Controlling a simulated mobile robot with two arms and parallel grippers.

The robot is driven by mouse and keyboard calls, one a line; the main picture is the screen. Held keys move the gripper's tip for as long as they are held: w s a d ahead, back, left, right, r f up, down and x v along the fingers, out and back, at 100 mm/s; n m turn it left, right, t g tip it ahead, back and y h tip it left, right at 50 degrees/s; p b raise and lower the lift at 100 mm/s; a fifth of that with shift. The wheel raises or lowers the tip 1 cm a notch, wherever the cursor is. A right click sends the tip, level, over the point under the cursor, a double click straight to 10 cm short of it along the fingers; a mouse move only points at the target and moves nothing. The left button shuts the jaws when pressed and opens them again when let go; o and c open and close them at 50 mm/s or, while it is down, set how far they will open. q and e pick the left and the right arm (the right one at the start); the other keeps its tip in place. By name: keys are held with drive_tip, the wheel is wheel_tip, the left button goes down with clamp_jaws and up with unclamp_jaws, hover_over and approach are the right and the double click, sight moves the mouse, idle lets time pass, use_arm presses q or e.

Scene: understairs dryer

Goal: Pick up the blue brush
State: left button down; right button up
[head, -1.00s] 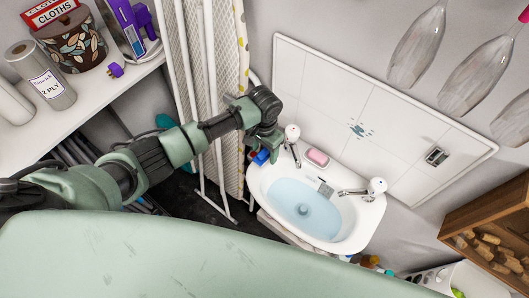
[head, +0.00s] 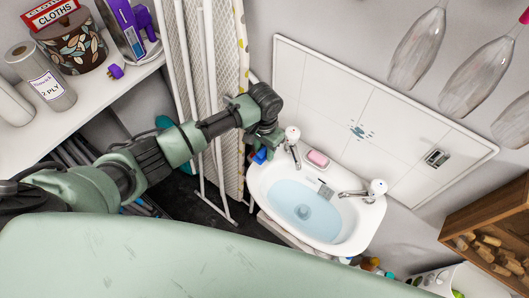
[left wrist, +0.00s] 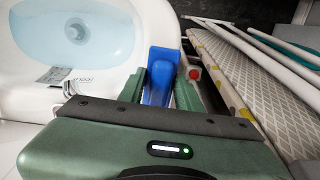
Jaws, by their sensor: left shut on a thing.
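The blue brush (left wrist: 161,76) shows in the left wrist view between the two green fingers of my left gripper (left wrist: 159,92). The gripper is shut on it. In the head view, my left gripper (head: 264,142) is at the left end of the sink, beside the near tap. A small blue part of the brush (head: 260,156) shows just below the fingers there. The rest of the brush is hidden by the gripper. My right gripper is not in view.
The white sink (head: 336,241) holds water, with two taps and a pink soap (head: 318,158) on its rim. A patterned ironing board (head: 205,60) and white poles stand close left of the gripper. A shelf (head: 95,108) with a paper roll is at upper left.

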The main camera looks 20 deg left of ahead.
sight(265, 149)
use_arm(q)
wheel_tip(265, 149, up, 18)
drive_tip(key=b, duration=0.2)
drive_tip(key=shift+r, duration=0.1)
drive_tip(key=c, duration=1.6)
unclamp_jaws()
drive_tip(key=c, duration=0.5)
drive_tip(key=shift+c, duration=0.3)
